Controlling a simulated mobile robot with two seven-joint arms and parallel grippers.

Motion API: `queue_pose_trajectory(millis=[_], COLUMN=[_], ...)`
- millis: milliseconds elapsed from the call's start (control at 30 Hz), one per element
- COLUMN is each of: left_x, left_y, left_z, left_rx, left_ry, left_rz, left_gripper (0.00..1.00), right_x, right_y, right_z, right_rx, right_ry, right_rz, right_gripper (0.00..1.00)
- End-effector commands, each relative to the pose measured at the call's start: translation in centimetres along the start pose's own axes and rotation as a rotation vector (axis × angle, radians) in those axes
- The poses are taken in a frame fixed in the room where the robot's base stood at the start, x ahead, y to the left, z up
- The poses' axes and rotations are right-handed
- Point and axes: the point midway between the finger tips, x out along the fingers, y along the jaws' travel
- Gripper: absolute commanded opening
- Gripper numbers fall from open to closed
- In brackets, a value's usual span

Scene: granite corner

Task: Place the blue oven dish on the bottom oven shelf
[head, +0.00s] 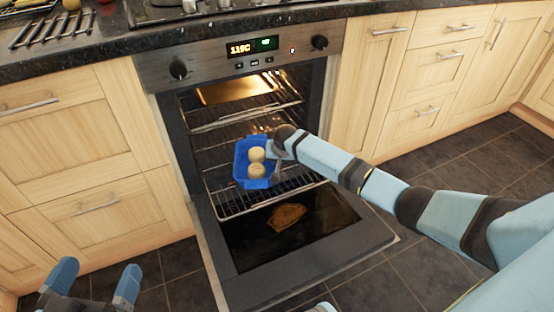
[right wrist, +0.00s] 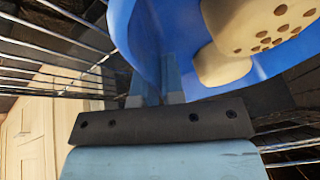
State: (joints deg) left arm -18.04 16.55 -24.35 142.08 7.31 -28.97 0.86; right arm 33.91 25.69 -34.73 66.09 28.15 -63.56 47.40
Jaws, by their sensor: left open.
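The blue oven dish (head: 242,173) is at the oven's open front, with two pale round items (head: 257,163) in it. In the head view it overlaps the bottom oven shelf (head: 292,186); I cannot tell whether it touches it. My right gripper (head: 274,157) is at the dish's right edge. In the right wrist view the blue dish (right wrist: 142,35) fills the upper middle, and my right gripper's fingers (right wrist: 157,84) close on its rim. My left gripper (head: 97,278) is open and empty at the lower left, well away from the dish.
The oven door (head: 330,247) is folded down, with a brown stain (head: 287,217) on its inside. A higher wire shelf (head: 235,118) is above the dish, and a lit tray (head: 237,88) above that. Cabinets flank the oven. Dark floor tiles (head: 167,268) are clear at left.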

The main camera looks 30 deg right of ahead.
Motion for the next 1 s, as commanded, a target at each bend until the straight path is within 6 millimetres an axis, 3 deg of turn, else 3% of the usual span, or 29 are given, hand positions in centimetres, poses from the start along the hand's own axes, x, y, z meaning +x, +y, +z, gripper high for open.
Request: queue_pose_trajectory(millis=[33, 100, 400, 600, 767, 1000], left_x=[-0.1, -0.1, -0.1, 0.0, -1.0, -1.0], left_y=[0.1, 0.1, 0.2, 0.5, 2.0, 1.7], left_z=[0.1, 0.3, 0.5, -1.2, 0.2, -2.8], left_rx=[-0.004, -0.009, -0.019, -0.071, -0.221, -0.205], left_ry=[-0.003, -0.008, -0.008, -0.025, -0.12, -0.01], left_rz=[-0.001, -0.001, -0.005, 0.004, 0.0, -0.021], left_gripper=[1.0, 1.0, 1.0, 1.0, 1.0, 1.0], right_x=[0.0, 0.0, -0.2, -3.6, -7.3, -11.1], right_y=[0.0, 0.0, 0.0, -0.1, -0.1, -0.1], right_z=[0.0, 0.0, -0.1, -0.3, -0.3, -0.2], right_rx=[0.0, 0.0, -0.001, -0.002, -0.002, -0.001], right_ry=[0.0, 0.0, 0.001, 0.001, 0.001, 0.0], right_rz=[0.0, 0.0, 0.0, -0.001, -0.001, 0.0], right_gripper=[0.21, 0.31, 0.31, 0.31, 0.31, 0.31])
